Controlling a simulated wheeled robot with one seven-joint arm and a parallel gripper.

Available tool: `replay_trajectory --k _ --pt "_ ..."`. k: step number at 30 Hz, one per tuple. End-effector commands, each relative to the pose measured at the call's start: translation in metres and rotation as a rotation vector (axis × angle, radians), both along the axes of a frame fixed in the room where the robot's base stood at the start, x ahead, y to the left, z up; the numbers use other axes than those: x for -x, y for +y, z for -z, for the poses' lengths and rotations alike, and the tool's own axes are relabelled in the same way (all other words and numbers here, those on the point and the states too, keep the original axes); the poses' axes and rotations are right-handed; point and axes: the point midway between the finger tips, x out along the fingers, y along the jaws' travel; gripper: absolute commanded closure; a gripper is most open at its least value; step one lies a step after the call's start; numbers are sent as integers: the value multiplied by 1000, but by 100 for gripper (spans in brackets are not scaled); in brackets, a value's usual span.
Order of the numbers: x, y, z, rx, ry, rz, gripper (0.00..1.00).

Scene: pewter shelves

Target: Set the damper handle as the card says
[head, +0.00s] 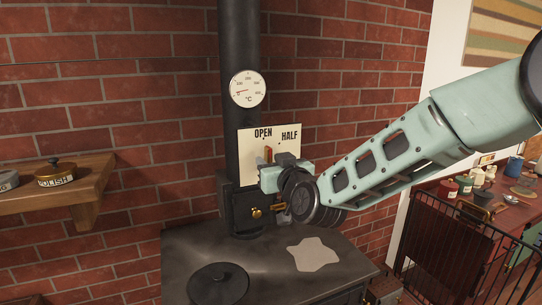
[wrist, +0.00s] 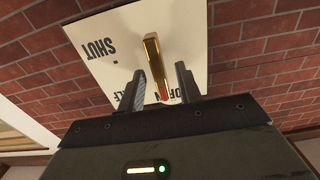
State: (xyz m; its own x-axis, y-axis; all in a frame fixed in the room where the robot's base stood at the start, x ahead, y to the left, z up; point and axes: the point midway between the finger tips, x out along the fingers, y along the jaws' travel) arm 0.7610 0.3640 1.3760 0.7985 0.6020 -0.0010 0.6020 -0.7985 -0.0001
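A white plate (head: 251,146) on the black flue pipe reads OPEN and HALF in the head view. In the wrist view the plate (wrist: 112,75) appears inverted, with SHUT at left and the other words partly hidden. The damper handle (wrist: 153,55) is a brass bar with a red tip; the tip lies by the partly covered OPEN lettering. In the head view the handle (head: 268,153) is mostly hidden by my gripper (head: 273,165). My gripper's fingers (wrist: 160,70) are open on either side of the handle, with gaps visible. I see no separate instruction card.
A round thermometer (head: 248,89) is on the pipe above the plate. The black stove top (head: 265,261) below bears a round lid (head: 218,284) and a pale patch (head: 313,254). A wooden shelf (head: 88,190) with a POLISH tin (head: 55,174) is left. A black gate (head: 440,250) stands right.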

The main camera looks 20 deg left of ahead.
Motion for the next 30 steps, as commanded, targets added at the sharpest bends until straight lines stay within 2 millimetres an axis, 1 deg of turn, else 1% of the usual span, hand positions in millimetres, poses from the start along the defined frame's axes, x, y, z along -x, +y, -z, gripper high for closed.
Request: replay_trajectory --k 9,10,13,14,23,30 --pt "-2 2 0 -1 -1 0 65" --pt "-2 2 0 -1 -1 0 71" --pt "-2 2 0 -1 -1 0 99" --pt "-2 2 0 -1 -1 0 100" --pt "-2 1 2 -16 10 0 100" --pt "-3 0 6 -102 72 0 100"
